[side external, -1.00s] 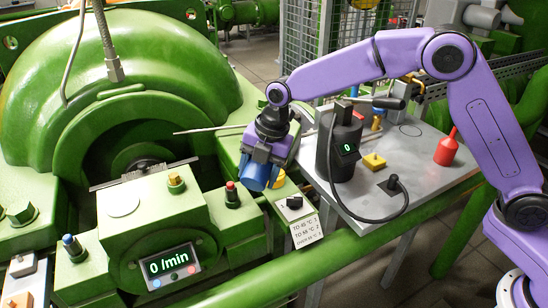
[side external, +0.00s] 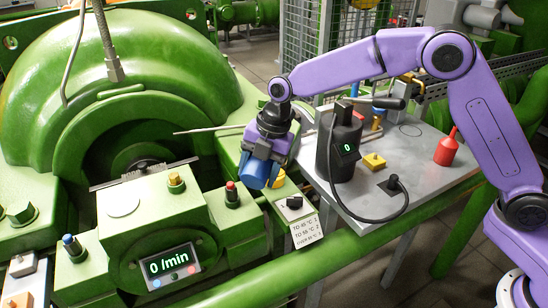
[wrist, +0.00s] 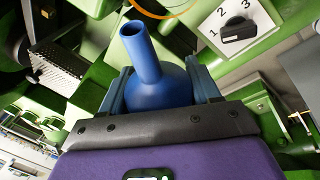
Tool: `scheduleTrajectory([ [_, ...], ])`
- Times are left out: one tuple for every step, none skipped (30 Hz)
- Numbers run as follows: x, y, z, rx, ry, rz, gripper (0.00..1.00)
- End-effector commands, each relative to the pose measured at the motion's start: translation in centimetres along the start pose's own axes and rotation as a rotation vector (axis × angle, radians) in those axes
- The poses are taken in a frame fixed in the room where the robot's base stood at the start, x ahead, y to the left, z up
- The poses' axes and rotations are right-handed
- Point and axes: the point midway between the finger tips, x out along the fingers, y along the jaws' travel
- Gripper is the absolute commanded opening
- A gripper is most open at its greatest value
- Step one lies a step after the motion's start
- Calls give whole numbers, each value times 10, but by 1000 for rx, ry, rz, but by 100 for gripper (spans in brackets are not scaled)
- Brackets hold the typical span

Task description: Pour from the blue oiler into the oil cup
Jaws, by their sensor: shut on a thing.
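The blue oiler (side external: 257,171) hangs in my gripper (side external: 264,156), above the green machine's right side. In the wrist view the oiler (wrist: 172,85) sits between the two fingers, which are shut on its round body. Its open spout (wrist: 136,42) points toward the top of that view; in the side view the spout is hidden. A yellow-orange rounded part (side external: 279,180) shows just right of the oiler in the side view, and an orange ring (wrist: 160,14) is cut off at the top of the wrist view. I cannot tell whether either is the oil cup. No flowing oil shows.
A black selector knob (side external: 294,203) and a temperature label (side external: 308,232) are close by on the right.

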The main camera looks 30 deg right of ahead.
Motion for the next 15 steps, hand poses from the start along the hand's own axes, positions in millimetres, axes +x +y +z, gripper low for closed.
scheduleTrajectory([
  [0, 0, 0, 1, 3, 1, 26],
  [0, 0, 0, 2, 5, 2, 26],
  [0, 0, 1, 2, 7, 2, 26],
  [0, 0, 1, 3, 9, 2, 26],
  [0, 0, 1, 3, 11, 2, 26],
  [0, 0, 1, 4, 13, 3, 26],
  [0, 0, 1, 4, 15, 3, 26],
  [0, 0, 1, 5, 16, 3, 26],
  [0, 0, 1, 5, 18, 3, 26],
  [0, 0, 1, 6, 20, 3, 26],
  [0, 0, 1, 6, 22, 4, 26],
  [0, 0, 1, 7, 24, 4, 26],
  [0, 0, 1, 7, 26, 4, 26],
  [0, 0, 1, 8, 28, 5, 26],
  [0, 0, 1, 8, 31, 5, 26],
])
